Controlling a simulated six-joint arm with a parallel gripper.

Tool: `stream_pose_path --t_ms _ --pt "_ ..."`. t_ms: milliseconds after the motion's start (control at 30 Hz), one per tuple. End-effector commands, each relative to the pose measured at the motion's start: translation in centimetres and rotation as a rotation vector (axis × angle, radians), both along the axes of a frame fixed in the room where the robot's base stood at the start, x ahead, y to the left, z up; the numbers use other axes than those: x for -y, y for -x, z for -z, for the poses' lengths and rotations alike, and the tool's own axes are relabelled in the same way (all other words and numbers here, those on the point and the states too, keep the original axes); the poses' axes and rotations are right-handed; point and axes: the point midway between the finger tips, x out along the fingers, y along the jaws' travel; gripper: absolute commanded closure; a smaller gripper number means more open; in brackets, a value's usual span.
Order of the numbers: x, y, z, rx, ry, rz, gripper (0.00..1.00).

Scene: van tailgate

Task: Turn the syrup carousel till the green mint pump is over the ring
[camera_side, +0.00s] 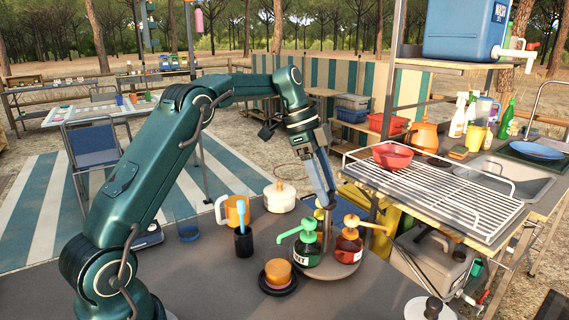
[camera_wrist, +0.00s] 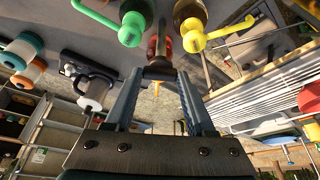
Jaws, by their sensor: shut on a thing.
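The syrup carousel (camera_side: 345,272) is a round grey turntable on the dark counter. A green mint pump (camera_side: 307,246) stands on its left, its spout pointing left; it also shows in the wrist view (camera_wrist: 131,28). My gripper (camera_side: 328,203) points down between and behind the two pumps, shut on a dark upright piece (camera_wrist: 160,70) at the carousel. Its lower part is hidden by the bottles. I cannot make out the ring for certain.
An orange item (camera_side: 278,271) sits on a dark round base just left of the carousel. Behind are a black cup (camera_side: 243,241) with a blue tool, an orange mug (camera_side: 236,211) and a white pot (camera_side: 279,197). A wire rack (camera_side: 435,190) stands close on the right.

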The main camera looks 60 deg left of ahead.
Motion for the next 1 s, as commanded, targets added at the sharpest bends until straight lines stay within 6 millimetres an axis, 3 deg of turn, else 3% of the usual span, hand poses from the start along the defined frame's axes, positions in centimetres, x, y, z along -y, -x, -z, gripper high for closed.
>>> stream_pose_path --t_ms 33,67,100,133,500,1000 --pt "0.0 0.0 -0.1 0.002 -0.002 0.001 1.0" --pt "0.0 0.0 -0.1 0.002 -0.002 0.001 0.34" --pt "0.0 0.0 -0.1 0.001 -0.002 0.0 0.18" --pt "0.0 0.0 -0.1 0.001 -0.002 0.0 0.15" --pt "-0.1 0.0 -0.3 0.0 0.0 -0.001 0.15" --pt "-1.5 0.8 -4.2 0.003 -0.001 -0.001 0.15"
